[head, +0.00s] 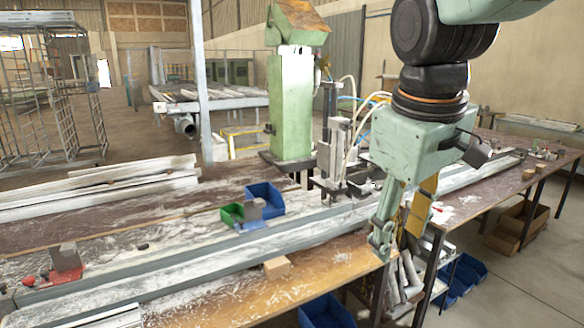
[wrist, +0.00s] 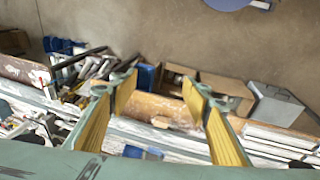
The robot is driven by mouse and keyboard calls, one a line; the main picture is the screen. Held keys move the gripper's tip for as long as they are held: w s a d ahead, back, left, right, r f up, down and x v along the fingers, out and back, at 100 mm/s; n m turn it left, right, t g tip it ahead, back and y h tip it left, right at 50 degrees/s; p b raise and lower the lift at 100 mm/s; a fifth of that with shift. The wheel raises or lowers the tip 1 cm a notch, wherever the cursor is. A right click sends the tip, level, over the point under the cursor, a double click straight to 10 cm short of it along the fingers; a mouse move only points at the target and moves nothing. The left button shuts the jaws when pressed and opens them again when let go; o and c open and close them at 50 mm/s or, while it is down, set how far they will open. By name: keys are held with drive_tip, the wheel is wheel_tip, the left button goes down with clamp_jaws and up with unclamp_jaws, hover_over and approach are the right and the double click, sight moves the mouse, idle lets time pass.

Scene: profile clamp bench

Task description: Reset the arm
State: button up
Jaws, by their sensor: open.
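My gripper (head: 398,240) hangs from the green wrist at the right of the head view, fingers pointing down. It is at the front edge of the wooden bench (head: 215,300), near the bench's right end. In the wrist view my gripper (wrist: 160,90) shows its two yellow-padded fingers spread wide apart. Nothing is held between them. Behind the open space lie a brown surface and pale profile pieces. From these views I cannot tell the exact height of the fingertips over the bench edge.
A small wood block (head: 277,267) lies on the bench left of my gripper. A blue bin (head: 265,199) and a green bin (head: 232,214) stand farther back. A green machine column (head: 290,105) rises behind the bench. A cardboard box (head: 520,219) sits below at right.

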drive_tip(key=s+d+f+m, duration=0.1)
drive_tip(key=s+f+m, duration=0.1)
drive_tip(key=s, duration=0.8)
drive_tip(key=s+d+f+m+t, duration=0.1)
drive_tip(key=s+m, duration=0.3)
drive_tip(key=s, duration=0.6)
drive_tip(key=shift+s+f+y+b, duration=0.15)
drive_tip(key=shift+f+y+b, duration=0.25)
